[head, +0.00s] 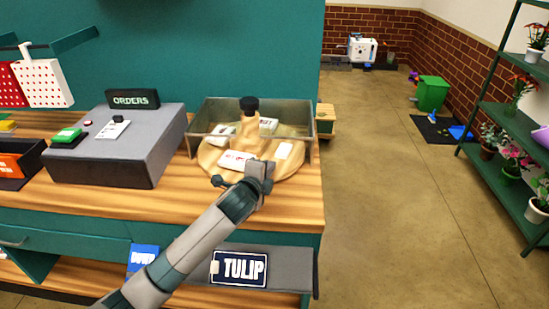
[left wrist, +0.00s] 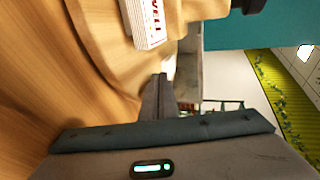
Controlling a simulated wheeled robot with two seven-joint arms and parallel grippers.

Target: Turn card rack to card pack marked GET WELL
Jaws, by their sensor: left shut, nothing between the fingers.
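The card rack (head: 212,168) is a round wooden turntable with a central post and a black knob (head: 249,104). Several white card packs lie around it. The front pack (head: 235,160) has red lettering too small to read in the head view. My left gripper (head: 262,167) is over the front of the rack, right of the front pack. Its fingers (left wrist: 160,95) are together and empty. Contact with the rack cannot be told. My right gripper is out of view.
A grey box (head: 120,160) with an ORDERS sign (head: 132,99) stands to the left on the wooden counter (head: 180,198). A TULIP sign (head: 239,268) is below the counter. Open floor lies to the right.

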